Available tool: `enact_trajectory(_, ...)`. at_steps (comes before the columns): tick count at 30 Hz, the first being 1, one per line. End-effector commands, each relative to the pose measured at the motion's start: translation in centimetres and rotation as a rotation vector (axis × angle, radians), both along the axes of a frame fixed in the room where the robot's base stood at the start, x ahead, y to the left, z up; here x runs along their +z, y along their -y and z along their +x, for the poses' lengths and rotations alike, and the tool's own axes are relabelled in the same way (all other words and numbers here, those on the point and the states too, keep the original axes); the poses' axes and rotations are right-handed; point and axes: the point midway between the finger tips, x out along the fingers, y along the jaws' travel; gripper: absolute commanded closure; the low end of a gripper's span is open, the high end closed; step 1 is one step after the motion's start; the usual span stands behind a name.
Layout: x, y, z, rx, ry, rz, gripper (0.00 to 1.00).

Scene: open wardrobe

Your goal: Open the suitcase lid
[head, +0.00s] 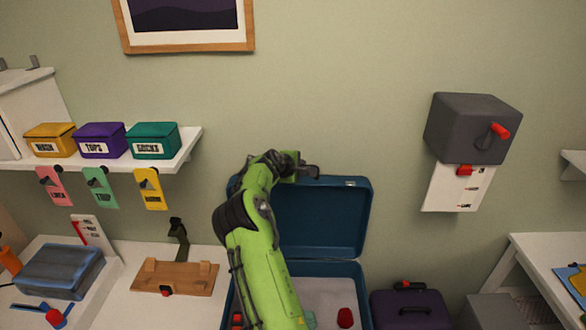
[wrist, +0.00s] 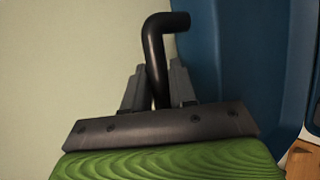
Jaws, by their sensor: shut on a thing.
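The blue suitcase (head: 357,275) stands at the bottom centre of the head view, with a pale inside. Its blue lid (head: 325,218) is raised, roughly upright against the wall behind. My gripper (head: 308,172) is at the lid's top edge. In the wrist view my gripper (wrist: 158,88) is shut on a black bent handle (wrist: 154,45), with a finger on each side. The lid's blue surface (wrist: 222,60) is just right of the handle. Where the handle joins the lid is hidden. My green arm covers the lid's left part and some of the suitcase.
A red object (head: 345,317) lies inside the suitcase. A dark purple case (head: 405,312) stands close on the right. A wooden board (head: 175,277) lies on the left table, below a shelf with labelled boxes (head: 100,141). A grey box (head: 472,128) hangs on the right wall.

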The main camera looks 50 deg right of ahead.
Motion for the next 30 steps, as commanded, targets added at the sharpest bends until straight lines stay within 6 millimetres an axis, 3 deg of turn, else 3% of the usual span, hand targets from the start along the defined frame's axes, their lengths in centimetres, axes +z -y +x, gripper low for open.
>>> enact_trajectory(13, -0.4, 0.1, 0.0, 0.004, -0.002, 0.007, 1.0)
enact_trajectory(14, -0.4, 0.1, 0.0, 0.004, -0.002, 0.007, 0.7)
enact_trajectory(22, -0.2, -0.1, 0.0, 0.003, -0.001, 0.005, 0.68)
enact_trajectory(26, 0.8, -1.8, -0.2, 0.005, 0.001, 0.004, 0.68)
enact_trajectory(30, 2.8, -5.2, -0.8, 0.007, 0.004, 0.004, 0.68)
